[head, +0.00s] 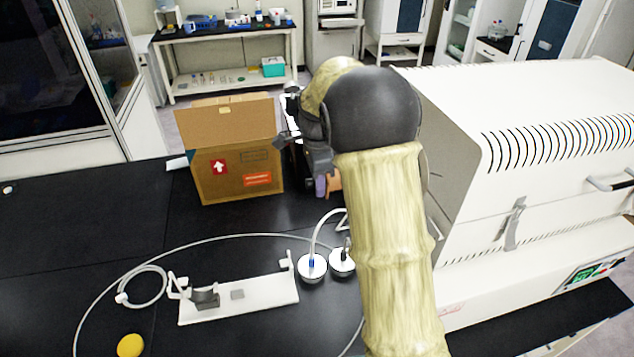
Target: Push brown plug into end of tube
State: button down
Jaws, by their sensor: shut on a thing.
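My gripper (316,160) is dark and shows only in part, high over the back of the black table, left of my forearm. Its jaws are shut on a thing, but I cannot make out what. A small tan-brown patch (334,182) shows just below it, partly hidden by my arm; I cannot tell if it is the brown plug. A thin white tube (225,238) runs in a wide loop over the table, with a small coil at left (146,288). I cannot make out the tube's free end.
An open cardboard box (236,175) stands behind the work area. A white holder plate (262,306) lies in front, beside two round metal-topped pieces (312,268), (342,262). A yellow disc (130,345) lies at front left. The large white machine (530,150) fills the right. The table's left is mostly clear.

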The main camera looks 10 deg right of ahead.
jog(key=shift+r+p, duration=0.15)
jog(key=shift+p, duration=0.4)
jog(key=shift+d+g+p, duration=0.2)
jog(key=shift+g+p, duration=0.1)
jog(key=shift+p, duration=0.25)
jog(key=shift+p, duration=0.55)
jog(key=shift+g+p, duration=0.4)
jog(key=shift+p, duration=0.25)
jog(key=shift+p, duration=0.5)
jog(key=shift+g+p, duration=0.3)
jog(key=shift+p, duration=0.2)
jog(key=shift+p, duration=0.65)
